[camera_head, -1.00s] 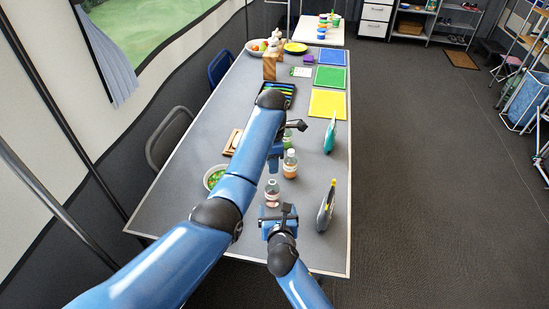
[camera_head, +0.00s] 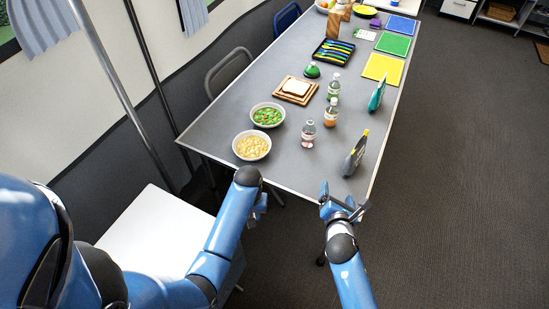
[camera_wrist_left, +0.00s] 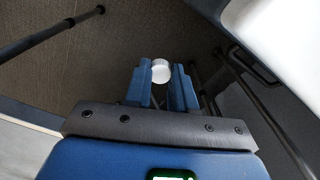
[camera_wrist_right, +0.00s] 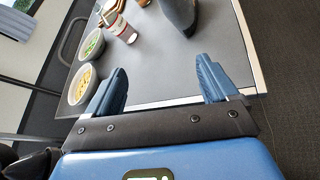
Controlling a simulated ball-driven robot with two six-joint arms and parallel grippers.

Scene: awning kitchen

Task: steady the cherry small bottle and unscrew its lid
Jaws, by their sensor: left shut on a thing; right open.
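The cherry small bottle (camera_head: 308,136), clear with a red and white label, stands upright on the grey table (camera_head: 225,120). It also shows in the right wrist view (camera_wrist_right: 124,31). I cannot make out its top clearly. My left gripper (camera_head: 262,207) is off the table's near edge, partly hidden by its own arm. The left wrist view shows it shut on a round white lid (camera_wrist_left: 161,70), away from any bottle. My right gripper (camera_head: 343,200) is open and empty at the table's near right corner, apart from the bottle.
An orange bottle (camera_head: 330,113) and a green bottle (camera_head: 334,86) stand behind. Two bowls, one of pale food (camera_head: 251,146) and one green (camera_head: 267,115), are to the left. A grey pouch-like item (camera_head: 356,153) stands right. A white surface (camera_head: 150,232) is at lower left.

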